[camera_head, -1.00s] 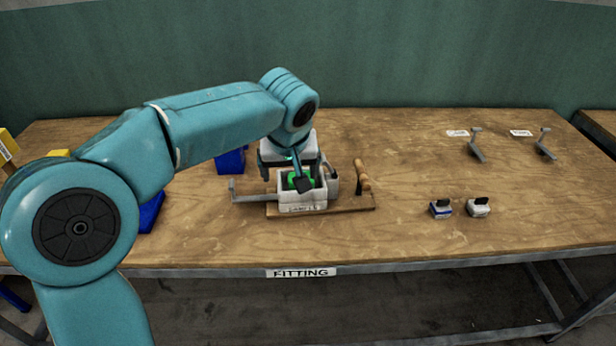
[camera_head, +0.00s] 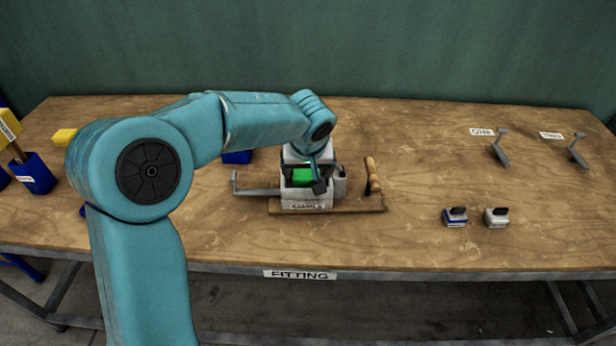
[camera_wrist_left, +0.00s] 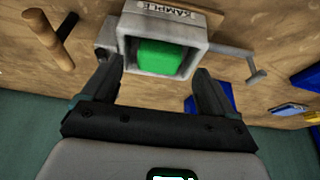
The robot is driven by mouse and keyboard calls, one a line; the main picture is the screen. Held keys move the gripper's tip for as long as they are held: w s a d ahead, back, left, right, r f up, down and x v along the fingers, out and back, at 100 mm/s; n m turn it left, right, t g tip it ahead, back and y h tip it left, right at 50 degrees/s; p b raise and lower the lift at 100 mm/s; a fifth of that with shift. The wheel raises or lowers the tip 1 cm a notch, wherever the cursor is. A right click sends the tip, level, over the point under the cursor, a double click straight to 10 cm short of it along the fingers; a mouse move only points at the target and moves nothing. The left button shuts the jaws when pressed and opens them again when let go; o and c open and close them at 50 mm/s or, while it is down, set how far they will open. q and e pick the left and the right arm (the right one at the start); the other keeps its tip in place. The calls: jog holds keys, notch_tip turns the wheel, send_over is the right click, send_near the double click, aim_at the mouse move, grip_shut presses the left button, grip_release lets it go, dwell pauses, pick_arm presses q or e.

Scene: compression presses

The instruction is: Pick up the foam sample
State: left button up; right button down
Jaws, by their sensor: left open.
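The foam sample is a green block (camera_head: 302,175), which also shows in the left wrist view (camera_wrist_left: 160,57). It sits inside a pale box (camera_head: 306,197) marked with a label that reads like SAMPLE; this box is at the top of the wrist view (camera_wrist_left: 135,22). My left gripper (camera_head: 303,181) is over the box, open and empty. In the wrist view its two dark fingers (camera_wrist_left: 160,82) stand apart, one on each side of the box's near end. I cannot tell whether they touch the box. My right gripper is not in view.
The box stands on a wooden board with an upright handle (camera_head: 372,176) and a grey lever arm (camera_head: 258,191). Two small blocks (camera_head: 455,217) and two labelled metal brackets (camera_head: 501,147) are to the right. Blue bins (camera_head: 35,174) stand left. The table front is mostly clear.

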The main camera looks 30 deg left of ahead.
aim_at(307, 178)
pick_arm(q)
jog(key=x, duration=0.2)
jog(key=p+x, duration=0.1)
jog(key=x, duration=0.3)
jog(key=shift+w+a+f, duration=0.2)
jog(key=shift+w+a, duration=0.05)
jog(key=shift+a, duration=0.15)
jog(key=shift+s+d, duration=0.1)
jog(key=shift+d, duration=0.05)
jog(key=c, duration=0.8)
jog(key=shift+r, duration=0.1)
